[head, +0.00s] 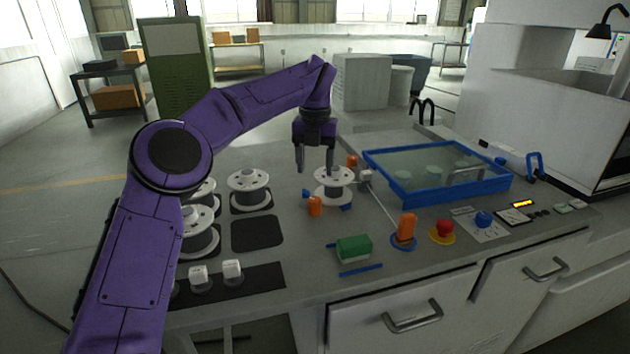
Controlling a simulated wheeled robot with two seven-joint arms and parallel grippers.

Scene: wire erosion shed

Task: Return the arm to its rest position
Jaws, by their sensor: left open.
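My left arm is purple and comes in from the left, bent over the workbench. Its gripper (315,168) points down and is open. The fingers are just above and behind a white spool (334,190) that sits on the bench between orange knobs. I cannot tell whether a finger touches the spool. Nothing shows between the fingers. My right gripper does not show.
More spools (250,188) stand at the left on dark pads, one pad (258,232) empty. A blue-framed glass lid (435,168) is at the right. A green block (354,248), an orange lever (407,228) and a red button (442,230) are near the front.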

